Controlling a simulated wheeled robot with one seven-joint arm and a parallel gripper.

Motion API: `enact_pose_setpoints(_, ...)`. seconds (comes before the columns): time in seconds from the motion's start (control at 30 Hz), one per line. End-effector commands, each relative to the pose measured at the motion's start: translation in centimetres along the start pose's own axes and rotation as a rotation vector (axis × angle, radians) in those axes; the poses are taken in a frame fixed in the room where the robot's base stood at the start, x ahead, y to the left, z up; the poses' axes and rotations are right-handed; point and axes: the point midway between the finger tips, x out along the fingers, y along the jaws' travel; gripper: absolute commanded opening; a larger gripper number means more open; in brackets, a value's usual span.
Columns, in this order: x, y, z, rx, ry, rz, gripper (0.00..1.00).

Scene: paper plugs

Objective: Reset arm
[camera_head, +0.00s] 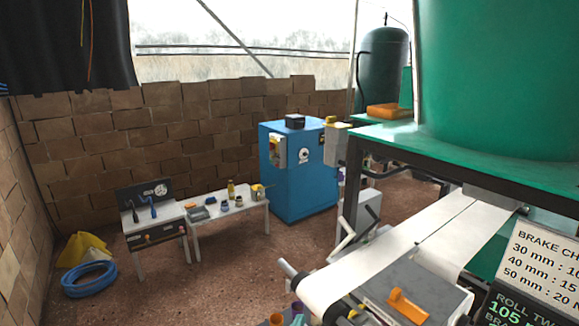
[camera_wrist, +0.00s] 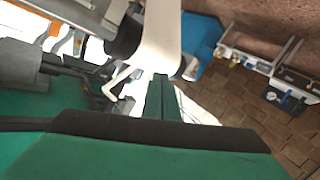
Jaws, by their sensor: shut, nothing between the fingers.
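My gripper (camera_wrist: 161,79) shows in the wrist view as two narrow dark green fingers pressed together, rising from a dark band and a wide green body at the bottom. Nothing shows between the fingers. They point toward a white paper strip (camera_wrist: 160,35) and overlap its lower end in the picture; I cannot tell how far apart they are. In the head view, I cannot make out my gripper. There the white paper strip (camera_head: 385,252) runs over a machine toward a roller at its lower end.
A green-topped frame (camera_head: 455,148) carries a large green tank (camera_head: 500,70) at right. A sign (camera_head: 535,275) stands lower right. A blue cabinet (camera_head: 300,180), a small table with items (camera_head: 232,212), a gauge bench (camera_head: 153,222) and a coiled blue hose (camera_head: 88,280) stand farther back. Floor at centre left is clear.

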Motion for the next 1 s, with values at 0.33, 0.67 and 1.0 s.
enact_pose_setpoints(0.33, -8.6, -2.0, 10.4, 0.004, 0.002, -0.148, 0.00)
enact_pose_setpoints(0.67, -18.4, -1.9, 16.6, 0.060, 0.005, -0.256, 0.00)
enact_pose_setpoints(1.0, -29.1, -0.1, 19.4, 0.153, 0.000, -0.321, 0.00)
